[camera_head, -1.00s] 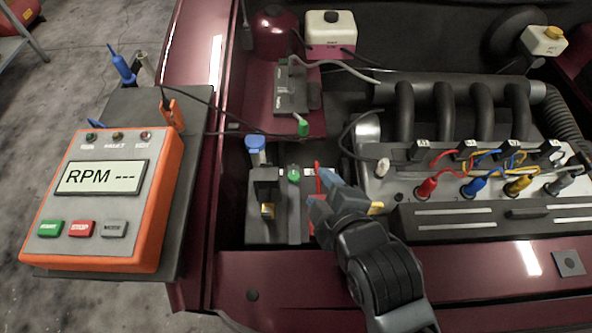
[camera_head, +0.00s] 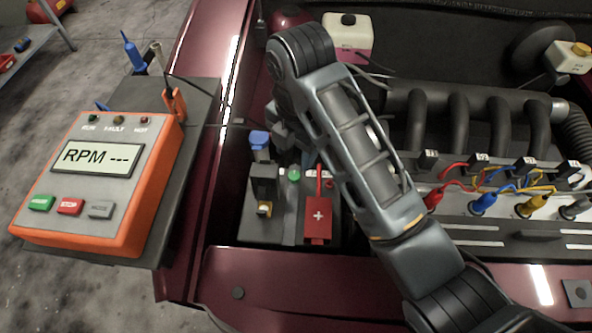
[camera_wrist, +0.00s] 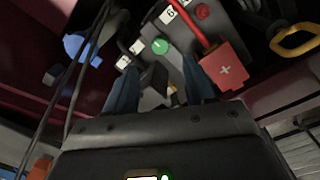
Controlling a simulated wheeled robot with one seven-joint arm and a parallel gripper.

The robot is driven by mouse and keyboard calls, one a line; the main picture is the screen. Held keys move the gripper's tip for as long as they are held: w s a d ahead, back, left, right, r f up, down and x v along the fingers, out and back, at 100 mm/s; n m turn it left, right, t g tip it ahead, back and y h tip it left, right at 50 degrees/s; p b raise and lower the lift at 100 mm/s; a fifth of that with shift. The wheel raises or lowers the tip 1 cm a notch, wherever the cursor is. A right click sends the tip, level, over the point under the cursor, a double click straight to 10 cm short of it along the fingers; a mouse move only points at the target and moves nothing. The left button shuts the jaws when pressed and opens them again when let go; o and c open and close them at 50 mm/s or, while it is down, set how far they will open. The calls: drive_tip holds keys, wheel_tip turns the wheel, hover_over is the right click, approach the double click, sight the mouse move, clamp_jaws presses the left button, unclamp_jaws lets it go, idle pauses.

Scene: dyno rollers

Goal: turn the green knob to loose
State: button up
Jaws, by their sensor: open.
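The green knob (camera_head: 294,174) is small and round and sits on top of the dark battery box (camera_head: 262,226). In the wrist view the green knob (camera_wrist: 159,46) shows a pale mark on its face, with small white labels beside it. My gripper (camera_wrist: 161,82) is open and empty. Its two bluish fingers point toward the knob, which appears beyond and between them, apart from both. In the head view my arm hides most of the gripper.
A red plus-marked cover (camera_head: 318,219) and red cable lie right of the knob. A blue cap (camera_head: 259,139) stands at its upper left. An orange RPM meter (camera_head: 98,185) rests on a grey board at left. The engine with coloured plug leads is at right.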

sight(294, 175)
drive_tip(key=shift+a+f+b, duration=0.1)
drive_tip(key=shift+f+b, duration=0.5)
drive_tip(key=shift+f, duration=3.3)
drive_tip(key=shift+c, duration=0.4)
clamp_jaws()
